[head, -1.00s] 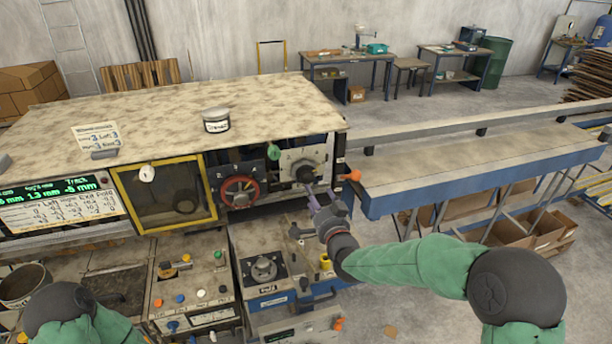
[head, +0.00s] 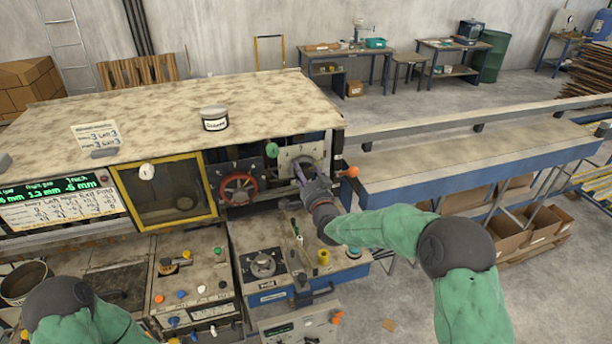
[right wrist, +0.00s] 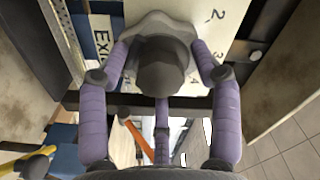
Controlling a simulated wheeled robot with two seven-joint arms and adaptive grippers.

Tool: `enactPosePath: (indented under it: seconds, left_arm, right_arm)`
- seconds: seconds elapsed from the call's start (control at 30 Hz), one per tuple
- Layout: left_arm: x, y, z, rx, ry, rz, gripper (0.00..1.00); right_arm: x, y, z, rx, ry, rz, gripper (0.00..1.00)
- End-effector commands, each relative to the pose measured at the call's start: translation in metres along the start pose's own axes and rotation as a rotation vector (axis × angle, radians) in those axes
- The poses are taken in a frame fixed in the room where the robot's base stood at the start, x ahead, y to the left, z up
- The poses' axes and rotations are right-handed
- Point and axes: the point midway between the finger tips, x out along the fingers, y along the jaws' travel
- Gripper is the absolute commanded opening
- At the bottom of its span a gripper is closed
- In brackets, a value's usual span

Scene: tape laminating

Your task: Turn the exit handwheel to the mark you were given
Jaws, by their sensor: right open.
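The exit handwheel (right wrist: 163,62) is a grey lobed knob with a round hub, in the right wrist view. It stands in front of a white dial plate (right wrist: 226,14) with printed numbers and an "EXI…" label partly cut off. My right gripper (right wrist: 160,75) is open, its purple fingers on either side of the handwheel; I cannot tell whether they touch it. In the head view the right gripper (head: 303,178) is at the white plate (head: 289,158) on the machine front and mostly hides the wheel. The mark's position is unclear. My left gripper is out of view.
A red handwheel (head: 238,188) on a black dial is left of the exit plate. A blue-edged conveyor (head: 440,195) extends right.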

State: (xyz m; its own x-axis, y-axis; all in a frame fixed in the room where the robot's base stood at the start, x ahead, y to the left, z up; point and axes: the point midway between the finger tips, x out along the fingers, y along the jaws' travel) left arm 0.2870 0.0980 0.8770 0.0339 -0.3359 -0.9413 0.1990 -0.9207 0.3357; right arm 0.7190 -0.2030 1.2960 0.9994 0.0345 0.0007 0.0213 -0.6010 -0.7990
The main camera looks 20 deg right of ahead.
Motion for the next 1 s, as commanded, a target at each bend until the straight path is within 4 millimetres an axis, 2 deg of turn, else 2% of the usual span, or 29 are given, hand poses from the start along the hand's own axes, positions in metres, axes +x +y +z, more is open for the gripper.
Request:
enactPosePath:
  seconds: [0.1,0.3,0.67,1.0]
  left_arm:
    - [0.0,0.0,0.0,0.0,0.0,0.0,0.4]
    - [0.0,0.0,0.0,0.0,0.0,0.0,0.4]
    - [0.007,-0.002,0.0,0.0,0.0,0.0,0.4]
    - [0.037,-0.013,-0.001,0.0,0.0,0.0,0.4]
  right_arm:
    - [0.0,0.0,0.0,0.0,0.0,0.0,0.61]
    - [0.0,0.0,0.0,0.0,0.0,0.0,0.08]
    - [0.0,0.001,0.001,-0.038,0.0,0.0,0.08]
    - [0.0,0.003,0.003,-0.262,0.001,-0.001,0.08]
